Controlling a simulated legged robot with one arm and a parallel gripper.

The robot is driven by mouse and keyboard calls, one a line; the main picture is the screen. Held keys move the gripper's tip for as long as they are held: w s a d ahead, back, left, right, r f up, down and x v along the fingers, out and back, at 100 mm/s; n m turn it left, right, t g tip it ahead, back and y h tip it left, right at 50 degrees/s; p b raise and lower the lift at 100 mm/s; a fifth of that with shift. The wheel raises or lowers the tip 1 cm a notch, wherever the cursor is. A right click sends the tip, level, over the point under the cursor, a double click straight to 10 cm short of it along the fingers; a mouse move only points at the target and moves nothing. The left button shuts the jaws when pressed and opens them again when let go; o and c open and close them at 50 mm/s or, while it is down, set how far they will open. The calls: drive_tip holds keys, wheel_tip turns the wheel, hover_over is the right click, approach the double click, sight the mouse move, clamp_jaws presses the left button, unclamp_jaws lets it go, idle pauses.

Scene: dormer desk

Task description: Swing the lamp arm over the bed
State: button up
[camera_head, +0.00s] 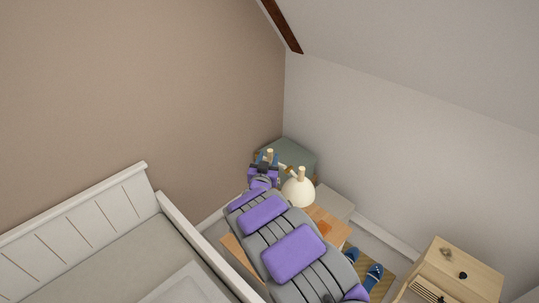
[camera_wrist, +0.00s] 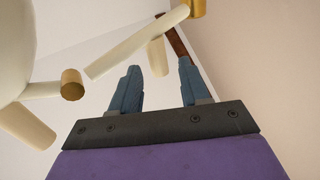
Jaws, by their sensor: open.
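The lamp has a cream shade (camera_head: 298,192) beside a wooden bedside surface, with a cream arm and brass joints above. In the wrist view the shade (camera_wrist: 12,45) fills the left edge, and the cream lamp arm (camera_wrist: 135,42) runs up to a brass joint (camera_wrist: 197,8). My gripper (camera_head: 268,158) is at the lamp arm, left of the shade. In the wrist view its two blue fingers (camera_wrist: 158,78) are open. A short cream peg (camera_wrist: 157,57) shows between the fingertips; I cannot tell whether it is touched. The white bed (camera_head: 190,240) is at lower left.
A grey-green chest (camera_head: 297,155) stands in the corner behind the lamp. A light wood cabinet (camera_head: 455,275) is at lower right. Blue slippers (camera_head: 373,276) lie on a mat. The sloped ceiling has a dark beam (camera_head: 283,25). My arm hides much of the bedside surface (camera_head: 328,228).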

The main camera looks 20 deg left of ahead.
sight(269, 154)
drive_tip(key=shift+w+a+b, duration=0.15)
drive_tip(key=shift+w+a, duration=0.05)
drive_tip(key=shift+w, duration=0.75)
drive_tip(key=shift+w+a+b, duration=0.15)
drive_tip(key=shift+w, duration=0.8)
drive_tip(key=shift+c, duration=0.4)
clamp_jaws()
